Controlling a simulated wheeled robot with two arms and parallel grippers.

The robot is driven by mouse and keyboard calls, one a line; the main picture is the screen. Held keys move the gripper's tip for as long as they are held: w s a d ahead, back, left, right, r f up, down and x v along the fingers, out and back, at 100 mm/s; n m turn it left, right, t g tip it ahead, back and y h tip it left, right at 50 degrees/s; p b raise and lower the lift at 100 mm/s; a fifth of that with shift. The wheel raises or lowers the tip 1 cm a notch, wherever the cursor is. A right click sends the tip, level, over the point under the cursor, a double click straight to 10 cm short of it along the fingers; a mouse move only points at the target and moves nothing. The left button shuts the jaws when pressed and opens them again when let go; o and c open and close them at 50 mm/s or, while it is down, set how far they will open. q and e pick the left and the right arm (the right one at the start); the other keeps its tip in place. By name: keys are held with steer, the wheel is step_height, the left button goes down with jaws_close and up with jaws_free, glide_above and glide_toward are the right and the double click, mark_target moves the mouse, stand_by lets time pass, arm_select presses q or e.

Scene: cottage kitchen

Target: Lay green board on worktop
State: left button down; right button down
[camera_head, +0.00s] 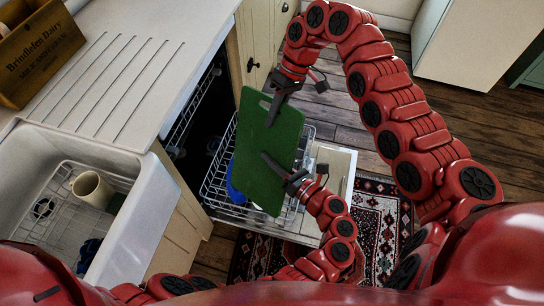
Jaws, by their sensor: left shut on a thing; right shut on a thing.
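My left gripper (266,156), the lower one, is shut on the board's right edge lower down. The pale worktop (180,22) with drain grooves is at the upper left, left of the board.
The wire dishwasher rack (213,187) holds something blue (235,185), mostly hidden by the board. The sink (140,215) at left contains a cream mug (92,189). A wooden dairy crate (38,52) stands at the worktop's far left. The grooved worktop right of it looks clear.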

steer(key=shift+s+a, duration=0.15)
steer(key=shift+a, duration=0.15)
stand_by(0.4)
steer(key=c, duration=0.8)
jaws_free()
steer(key=shift+d, duration=0.1)
steer(key=shift+d, duration=0.1)
steer(key=shift+w+d+r, duration=0.2)
steer(key=shift+w+r, duration=0.1)
steer(key=shift+r, duration=0.15)
steer(key=shift+v, duration=3.25)
